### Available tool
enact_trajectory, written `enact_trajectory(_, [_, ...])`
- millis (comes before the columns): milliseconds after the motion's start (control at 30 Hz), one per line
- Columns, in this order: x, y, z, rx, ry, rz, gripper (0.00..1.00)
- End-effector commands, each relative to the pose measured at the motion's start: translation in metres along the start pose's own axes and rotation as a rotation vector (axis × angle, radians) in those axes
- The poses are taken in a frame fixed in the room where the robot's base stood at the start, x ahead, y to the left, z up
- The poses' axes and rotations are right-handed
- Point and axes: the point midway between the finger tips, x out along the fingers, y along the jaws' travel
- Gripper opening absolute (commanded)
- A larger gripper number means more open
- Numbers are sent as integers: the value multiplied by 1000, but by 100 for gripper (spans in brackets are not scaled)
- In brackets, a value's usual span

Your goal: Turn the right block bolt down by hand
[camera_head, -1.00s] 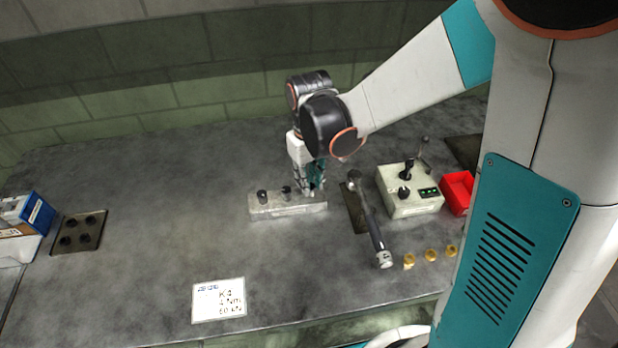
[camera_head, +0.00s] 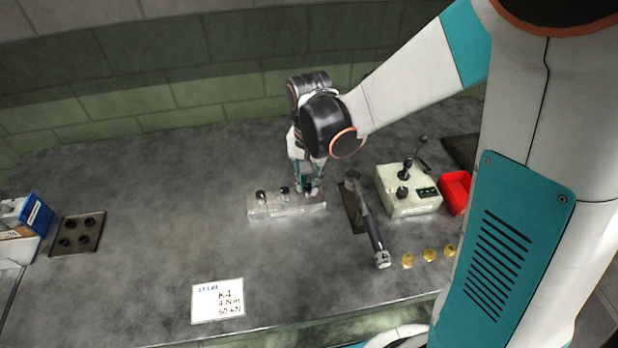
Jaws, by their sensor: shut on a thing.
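The block (camera_head: 285,210) is a pale, low bar lying on the grey bench in the middle of the view. Two dark bolts stand upright in it, the left bolt (camera_head: 261,197) and the middle bolt (camera_head: 284,192). My gripper (camera_head: 309,190) points down over the block's right end and is shut on the right bolt (camera_head: 308,188). That bolt is mostly hidden between the fingers, so how deep it sits cannot be told.
A torque wrench (camera_head: 374,232) lies right of the block, near a control box (camera_head: 410,195) with levers. A red bin (camera_head: 455,190) and several brass pieces (camera_head: 430,254) are farther right. A white card (camera_head: 217,300) lies in front.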

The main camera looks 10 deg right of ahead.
Motion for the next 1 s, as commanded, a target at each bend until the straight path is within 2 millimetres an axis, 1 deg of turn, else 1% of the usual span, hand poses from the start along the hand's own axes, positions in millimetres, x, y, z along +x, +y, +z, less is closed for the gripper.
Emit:
enact_trajectory(100, [-1,-1,-1,60,2,-2,0])
enact_trajectory(333, [-1,0,-1,132,2,-2,0])
enact_trajectory(867, [-1,0,-1,154,1,-2,0])
enact_trajectory(900, [-1,0,-1,154,2,-2,26])
enact_trajectory(967, [-1,0,-1,154,1,-2,40])
enact_trajectory(1000, [-1,0,-1,154,1,-2,40])
